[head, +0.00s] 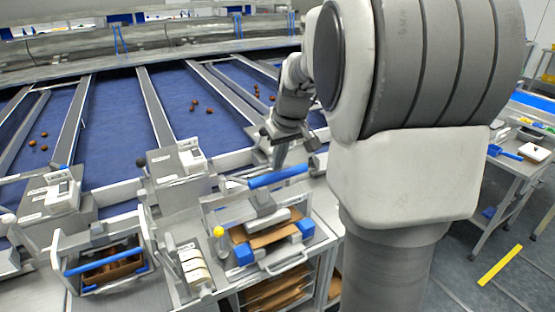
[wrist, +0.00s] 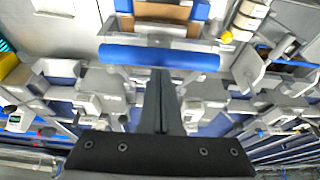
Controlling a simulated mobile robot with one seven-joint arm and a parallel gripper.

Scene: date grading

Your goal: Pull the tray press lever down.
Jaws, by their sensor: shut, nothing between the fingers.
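The tray press (head: 290,262) stands on the bench, with a grey press head over a brown tray (head: 262,235) between blue corner blocks. Its lever has a blue bar handle (head: 278,176), which is up above the press head. In the wrist view the blue handle (wrist: 160,57) lies crosswise just beyond my fingertips. My gripper (head: 277,165) is shut and empty, close by the handle. The fingers (wrist: 161,75) point at the middle of the handle; I cannot tell whether they touch it.
A yellow knob (head: 219,231) stands at the press's left. Left of it are a roll holder (head: 192,265) and a bin with a blue-barred handle (head: 103,260). Grey machines (head: 178,165) line the blue sorting belts (head: 115,105) with several dates behind. My arm covers the right-centre.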

